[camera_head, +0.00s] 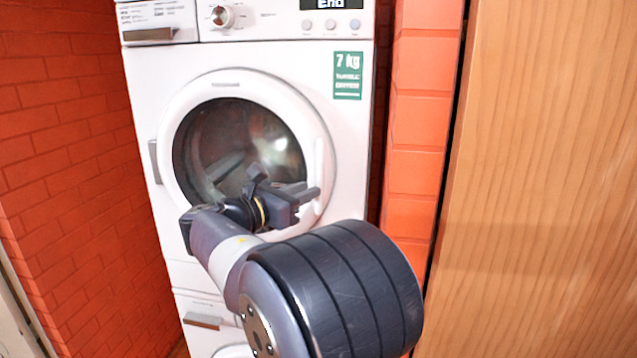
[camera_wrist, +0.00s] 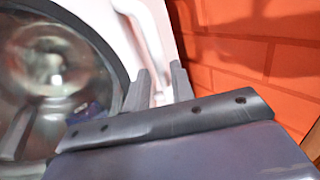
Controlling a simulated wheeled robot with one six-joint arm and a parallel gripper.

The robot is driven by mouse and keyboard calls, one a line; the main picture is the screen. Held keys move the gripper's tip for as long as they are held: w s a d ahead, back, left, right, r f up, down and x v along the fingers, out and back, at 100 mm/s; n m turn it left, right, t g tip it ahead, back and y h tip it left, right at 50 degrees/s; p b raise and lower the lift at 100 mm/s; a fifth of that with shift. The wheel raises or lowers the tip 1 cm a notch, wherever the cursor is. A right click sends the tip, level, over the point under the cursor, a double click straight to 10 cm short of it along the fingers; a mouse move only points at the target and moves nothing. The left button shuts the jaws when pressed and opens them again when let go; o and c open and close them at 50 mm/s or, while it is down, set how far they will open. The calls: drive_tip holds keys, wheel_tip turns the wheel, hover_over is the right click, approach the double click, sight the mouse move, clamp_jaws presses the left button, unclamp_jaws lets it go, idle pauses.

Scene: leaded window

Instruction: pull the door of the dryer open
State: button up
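The white dryer (camera_head: 345,135) stands upright with its round door shut. The door (camera_head: 180,120) has a white ring and dark glass. Its white upright handle (camera_head: 319,160) is on the right side of the ring. My gripper (camera_head: 311,191) is in front of the handle's lower part. In the wrist view, the two dark fingers (camera_wrist: 160,72) are apart. The handle (camera_wrist: 150,35) runs down toward the gap between them, and white shows in that gap. I cannot tell whether the fingers touch the handle.
An orange brick wall (camera_head: 60,150) is at the left. A brick pillar (camera_head: 420,110) and a wooden panel (camera_head: 550,170) stand to the right of the dryer. My arm covers part of the dryer's lower front.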

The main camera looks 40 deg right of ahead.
sight(319, 202)
drive_tip(key=d, duration=0.5)
drive_tip(key=shift+w+p, duration=0.25)
drive_tip(key=shift+p, duration=0.1)
drive_tip(key=shift+a, duration=0.1)
clamp_jaws()
